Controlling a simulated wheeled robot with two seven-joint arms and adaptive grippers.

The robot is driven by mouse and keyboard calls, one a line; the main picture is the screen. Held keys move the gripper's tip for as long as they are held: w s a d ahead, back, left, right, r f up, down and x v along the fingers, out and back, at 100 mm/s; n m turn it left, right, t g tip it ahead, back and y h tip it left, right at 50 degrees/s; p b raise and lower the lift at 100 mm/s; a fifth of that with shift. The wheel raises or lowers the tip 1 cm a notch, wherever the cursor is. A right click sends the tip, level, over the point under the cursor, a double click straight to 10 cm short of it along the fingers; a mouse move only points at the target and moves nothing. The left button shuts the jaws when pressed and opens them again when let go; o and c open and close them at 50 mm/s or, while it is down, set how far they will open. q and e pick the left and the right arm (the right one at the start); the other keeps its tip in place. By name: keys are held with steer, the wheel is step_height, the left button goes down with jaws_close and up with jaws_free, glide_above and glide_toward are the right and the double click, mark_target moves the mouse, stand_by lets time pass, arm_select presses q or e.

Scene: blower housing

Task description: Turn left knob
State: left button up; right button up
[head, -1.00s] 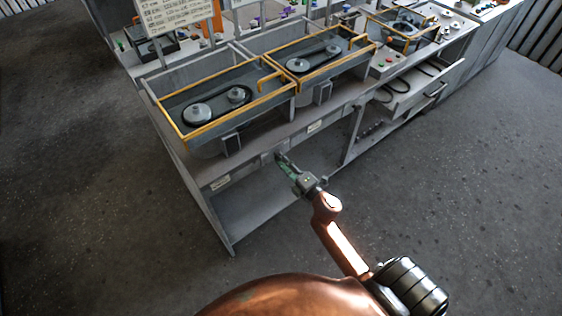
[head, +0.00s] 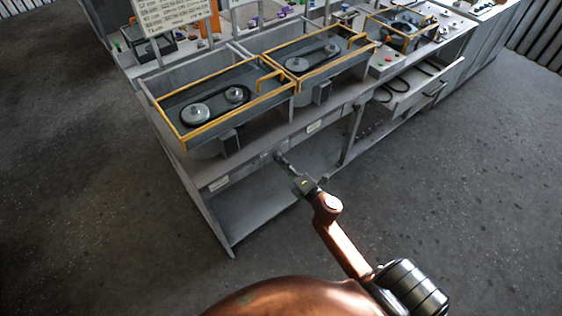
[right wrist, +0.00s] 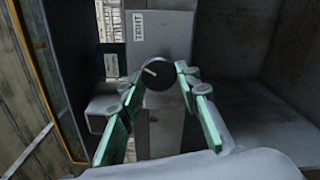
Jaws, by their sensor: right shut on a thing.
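The dark round knob (right wrist: 158,75) with a pale pointer line sits on a grey panel in the right wrist view, below a small white label. The pointer slants toward the upper left. My right gripper (right wrist: 157,72) is shut on the knob, its green-edged fingers on either side of it. In the head view my right gripper (head: 280,158) reaches the front face of the grey bench (head: 235,168), below the left yellow-framed tray. The knob is too small and covered to make out there. My left gripper is not in view.
Two yellow-rimmed trays with belts and pulleys, the left one (head: 172,107) and the right one (head: 345,62), stand on the bench. An open drawer (head: 408,97) juts out to the right. The floor (head: 460,190) in front is clear.

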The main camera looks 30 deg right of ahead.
steer(key=o, duration=1.2)
steer(key=shift+c, duration=0.2)
steer(key=s, duration=1.2)
steer(key=shift+d, duration=0.45)
